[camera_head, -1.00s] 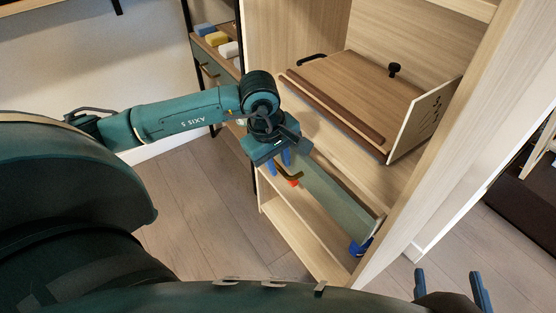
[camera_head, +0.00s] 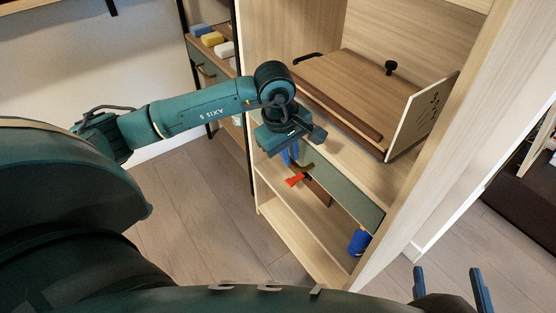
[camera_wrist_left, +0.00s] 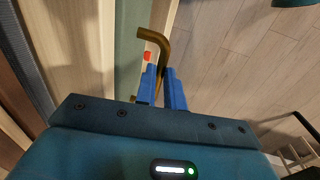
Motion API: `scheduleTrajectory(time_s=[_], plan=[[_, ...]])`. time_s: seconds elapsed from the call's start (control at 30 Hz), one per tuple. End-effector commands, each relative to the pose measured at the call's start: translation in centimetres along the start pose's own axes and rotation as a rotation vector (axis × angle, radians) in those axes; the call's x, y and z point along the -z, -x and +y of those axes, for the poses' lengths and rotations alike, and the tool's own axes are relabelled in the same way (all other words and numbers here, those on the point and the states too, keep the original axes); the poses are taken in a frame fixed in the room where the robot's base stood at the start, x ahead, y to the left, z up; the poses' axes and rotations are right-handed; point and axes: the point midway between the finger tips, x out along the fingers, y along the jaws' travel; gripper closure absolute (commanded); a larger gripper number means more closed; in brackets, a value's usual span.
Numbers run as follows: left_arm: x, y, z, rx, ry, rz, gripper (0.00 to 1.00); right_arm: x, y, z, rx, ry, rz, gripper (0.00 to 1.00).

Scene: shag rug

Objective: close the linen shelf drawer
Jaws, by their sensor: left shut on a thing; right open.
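The linen shelf drawer has a grey-green front (camera_head: 350,195) and sits in the wooden shelf unit below the middle board. Its front now looks about level with the shelf edge; I cannot tell whether a small gap is left. My left gripper (camera_head: 291,156) is at the drawer's left part, its blue fingers shut on the brass handle (camera_head: 305,170). In the left wrist view the fingers (camera_wrist_left: 162,88) close on the bent brass handle (camera_wrist_left: 155,38), beside the green front (camera_wrist_left: 128,50). My right gripper (camera_head: 449,287) is open and empty at the bottom right.
A red object (camera_head: 297,180) and a blue cylinder (camera_head: 359,241) show below the drawer. A wooden board with a black knob (camera_head: 391,68) lies on the shelf above. The unit's right side panel (camera_head: 425,150) stands close by. Floor to the left (camera_head: 205,220) is clear.

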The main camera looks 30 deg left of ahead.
Motion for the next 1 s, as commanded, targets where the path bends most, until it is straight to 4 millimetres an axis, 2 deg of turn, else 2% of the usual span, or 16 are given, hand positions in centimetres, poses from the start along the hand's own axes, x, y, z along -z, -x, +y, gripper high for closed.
scheduleTrajectory(time_s=[0.3, 0.33, 0.6, 0.87, 1.0], plan=[[0.1, 0.0, 0.7, -0.006, 0.001, 0.003, 1.0, -0.1, -0.1, -0.2, 0.007, 0.006, 0.014, 0.35], [0.1, 0.0, 0.7, -0.007, 0.001, 0.003, 0.89, -0.1, -0.1, -0.2, 0.008, 0.006, 0.013, 0.35], [0.0, 0.0, 0.6, -0.003, 0.001, 0.002, 0.67, -0.1, -0.1, -0.2, 0.008, 0.005, 0.011, 0.35], [0.0, 0.2, 0.5, -0.001, 0.0, 0.002, 0.67, 0.3, -0.1, -0.1, 0.007, 0.005, 0.014, 0.35], [0.0, 1.9, 0.6, -0.001, -0.001, 0.002, 0.67, 0.4, -0.1, 0.0, 0.007, -0.002, -0.008, 0.35]])
